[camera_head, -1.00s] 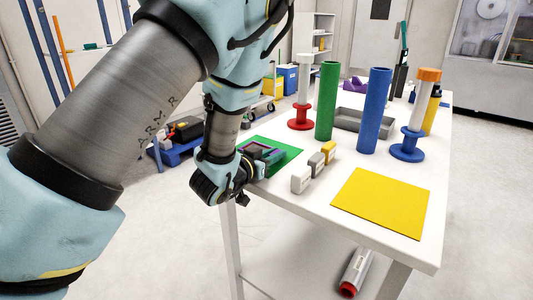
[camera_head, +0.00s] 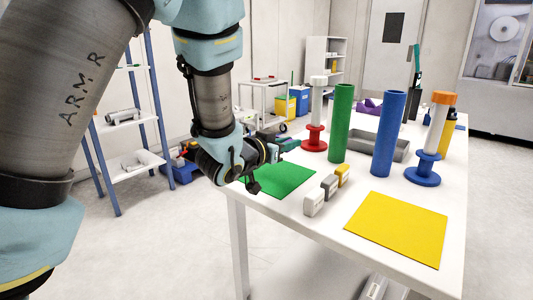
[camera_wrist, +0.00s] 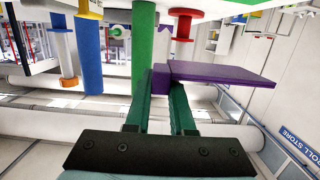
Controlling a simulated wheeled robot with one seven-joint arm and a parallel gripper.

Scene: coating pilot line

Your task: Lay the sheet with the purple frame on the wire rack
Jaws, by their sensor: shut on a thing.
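My gripper (camera_wrist: 163,88) is shut on the edge of the sheet with the purple frame (camera_wrist: 222,74), in the wrist view. The sheet juts out to the right of the green fingers as a thin, flat purple piece seen nearly edge-on. In the head view my gripper (camera_head: 274,150) is above the table's left edge, over the far part of the green mat (camera_head: 284,179), and the sheet is hard to make out there. I cannot make out a wire rack in either view.
A blue-posted shelf (camera_head: 128,120) stands at left.

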